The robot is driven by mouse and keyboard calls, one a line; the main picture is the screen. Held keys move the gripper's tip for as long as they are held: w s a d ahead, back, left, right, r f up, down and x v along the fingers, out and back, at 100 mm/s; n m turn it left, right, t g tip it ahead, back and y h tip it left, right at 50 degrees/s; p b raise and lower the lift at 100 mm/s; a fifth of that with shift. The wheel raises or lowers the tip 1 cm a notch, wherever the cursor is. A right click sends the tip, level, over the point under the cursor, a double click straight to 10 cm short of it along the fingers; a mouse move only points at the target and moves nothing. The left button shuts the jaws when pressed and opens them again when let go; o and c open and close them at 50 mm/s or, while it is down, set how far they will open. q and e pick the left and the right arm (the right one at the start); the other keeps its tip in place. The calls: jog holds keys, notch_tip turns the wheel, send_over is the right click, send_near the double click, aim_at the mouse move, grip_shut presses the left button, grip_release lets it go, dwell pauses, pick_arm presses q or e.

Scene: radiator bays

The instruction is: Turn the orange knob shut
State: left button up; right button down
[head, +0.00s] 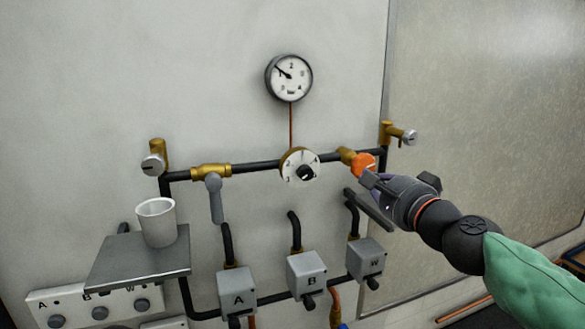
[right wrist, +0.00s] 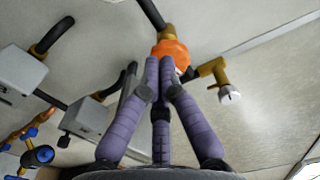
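The orange knob (head: 362,161) sits at the right end of the horizontal black pipe, on a brass fitting. My right gripper (head: 362,185) reaches it from the lower right. In the head view its dark fingers are spread: one tip is close to the knob's lower edge and another dark finger lies lower, apart from the knob. In the right wrist view (right wrist: 159,60) two purple fingertips overlap the left part of the knob (right wrist: 174,50). I cannot tell whether they touch it. My left gripper is not in view.
A brass vent with a silver cap (head: 408,137) is just above right of the knob. A white dial (head: 300,167) and a grey lever (head: 215,198) are on the pipe. A round gauge (head: 288,77) hangs above. A white cup (head: 156,222) stands on a shelf (head: 125,265). Box W (head: 366,258) is below.

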aim_at(364, 156)
jog(key=shift+w+r+m+p, duration=0.2)
jog(key=shift+w+r+m, duration=0.65)
jog(key=shift+m, duration=2.15)
jog(key=shift+w+r+m+p, duration=0.25)
jog(key=shift+w+m, duration=1.05)
jog(key=shift+m, duration=1.7)
jog(key=shift+w+r+m+p, duration=0.2)
jog(key=shift+w+r+m, duration=0.6)
jog(key=shift+m, duration=2.2)
jog(key=shift+w+f, duration=0.3)
jog(key=shift+w, duration=0.05)
jog(key=shift+f, duration=0.3)
